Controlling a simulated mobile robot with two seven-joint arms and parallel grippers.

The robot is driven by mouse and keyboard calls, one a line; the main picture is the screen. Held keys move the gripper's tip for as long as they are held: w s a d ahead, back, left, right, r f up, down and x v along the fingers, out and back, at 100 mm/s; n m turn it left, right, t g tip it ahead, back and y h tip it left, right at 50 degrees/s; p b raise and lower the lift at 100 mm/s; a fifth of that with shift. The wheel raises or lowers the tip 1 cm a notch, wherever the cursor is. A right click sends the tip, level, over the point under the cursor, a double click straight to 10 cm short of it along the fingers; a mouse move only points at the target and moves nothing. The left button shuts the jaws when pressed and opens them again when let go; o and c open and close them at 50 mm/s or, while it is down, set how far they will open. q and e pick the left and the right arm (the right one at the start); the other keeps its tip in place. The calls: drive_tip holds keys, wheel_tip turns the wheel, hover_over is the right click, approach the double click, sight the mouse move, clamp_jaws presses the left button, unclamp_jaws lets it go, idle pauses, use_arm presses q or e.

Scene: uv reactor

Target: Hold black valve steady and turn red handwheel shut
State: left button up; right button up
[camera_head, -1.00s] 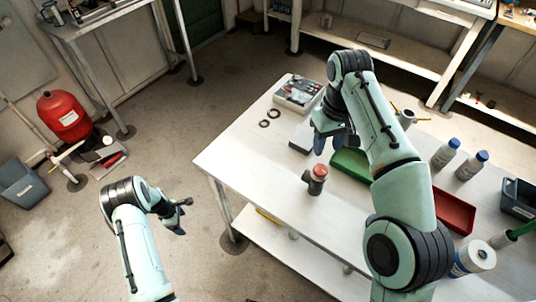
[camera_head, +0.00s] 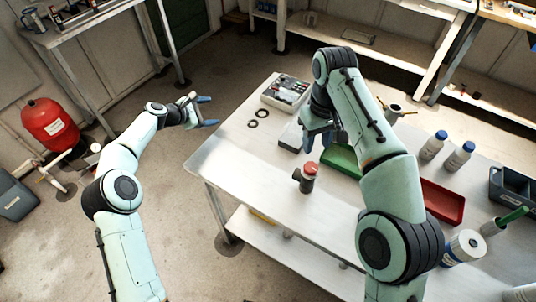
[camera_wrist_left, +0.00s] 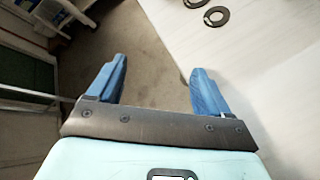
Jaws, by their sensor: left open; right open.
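The black valve (camera_head: 305,184) stands on the white table in the head view, near its front edge. Its red handwheel (camera_head: 311,168) is on top. My left gripper (camera_head: 208,111) is open and empty, off the table's left edge, well left of the valve. In the left wrist view its blue fingers (camera_wrist_left: 157,88) are spread over the floor, with the table edge to the right. My right gripper (camera_head: 322,141) is open above the table, behind the valve and apart from it; its arm partly hides the fingers.
Two black rings (camera_head: 257,118) and a control box (camera_head: 286,92) lie at the table's back left. A green tray (camera_head: 342,160), a red tray (camera_head: 442,203) and bottles (camera_head: 433,146) are to the right. The white tabletop (camera_head: 235,160) left of the valve is clear.

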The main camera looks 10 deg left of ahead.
use_arm(q)
drive_tip(key=s+d+r+m+g+h, duration=0.1)
drive_tip(key=s+d+r+g+h, duration=0.1)
drive_tip(key=d, duration=0.6)
drive_tip(key=s+d+r+m+g+h, duration=0.1)
drive_tip(key=s+d+m+g+h, duration=0.15)
drive_tip(key=d, duration=0.55)
drive_tip(key=m+g+h, duration=0.3)
drive_tip(key=g+h, duration=0.1)
drive_tip(key=g, duration=0.3)
approach(300, 173)
drive_tip(key=shift+y, duration=0.25)
drive_tip(key=x, duration=1.2)
drive_tip(key=shift+d+r, duration=0.1)
drive_tip(key=shift+d, duration=0.3)
